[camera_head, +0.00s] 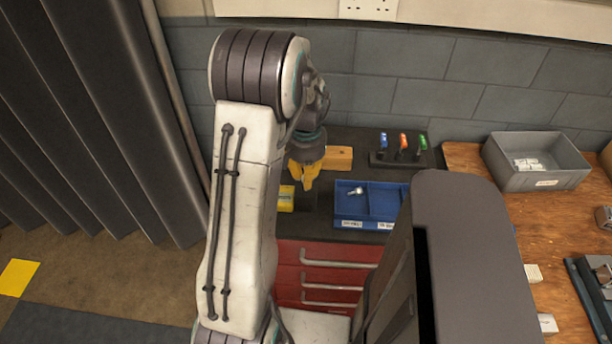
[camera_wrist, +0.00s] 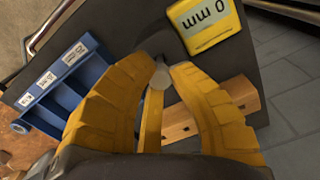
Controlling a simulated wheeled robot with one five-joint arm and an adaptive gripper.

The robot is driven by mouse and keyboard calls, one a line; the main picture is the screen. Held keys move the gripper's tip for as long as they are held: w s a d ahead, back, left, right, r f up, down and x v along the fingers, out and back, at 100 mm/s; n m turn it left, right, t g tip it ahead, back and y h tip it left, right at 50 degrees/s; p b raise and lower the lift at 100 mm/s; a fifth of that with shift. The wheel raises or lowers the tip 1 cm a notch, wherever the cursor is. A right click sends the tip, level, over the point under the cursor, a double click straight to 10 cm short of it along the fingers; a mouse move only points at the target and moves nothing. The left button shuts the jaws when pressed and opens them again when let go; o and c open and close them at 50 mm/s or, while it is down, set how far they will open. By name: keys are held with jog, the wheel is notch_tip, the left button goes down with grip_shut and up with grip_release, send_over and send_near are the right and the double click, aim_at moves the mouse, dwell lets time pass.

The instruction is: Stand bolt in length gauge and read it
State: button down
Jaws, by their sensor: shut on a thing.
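My gripper (camera_head: 306,184) has yellow fingers and hangs over the dark bench top, just right of and above the yellow length gauge (camera_head: 286,198). In the wrist view my gripper (camera_wrist: 166,70) is shut on a small grey bolt (camera_wrist: 160,78); only its rounded end shows between the fingertips. The yellow gauge (camera_wrist: 208,22) is beyond the fingertips, its display upside down and reading 0 mm. The blue sorting tray (camera_head: 370,224) has labelled compartments, with another bolt (camera_head: 356,190) in the left one. The tray (camera_wrist: 62,80) shows at left in the wrist view.
A wooden block (camera_head: 338,158) lies behind my gripper. A rack with blue, orange and green-handled tools (camera_head: 403,142) stands at the back. A grey bin (camera_head: 540,175) sits on the wooden bench at right. Red drawers (camera_head: 318,255) are below the bench top.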

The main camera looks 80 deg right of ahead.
jog(key=shift+f+b, duration=1.1)
jog(key=shift+f, duration=0.3)
jog(key=c, duration=1.1)
grip_release()
jog(key=shift+c, duration=0.2)
jog(key=shift+r, duration=0.15)
notch_tip(320, 180, up, 12)
jog(key=shift+f, duration=0.1)
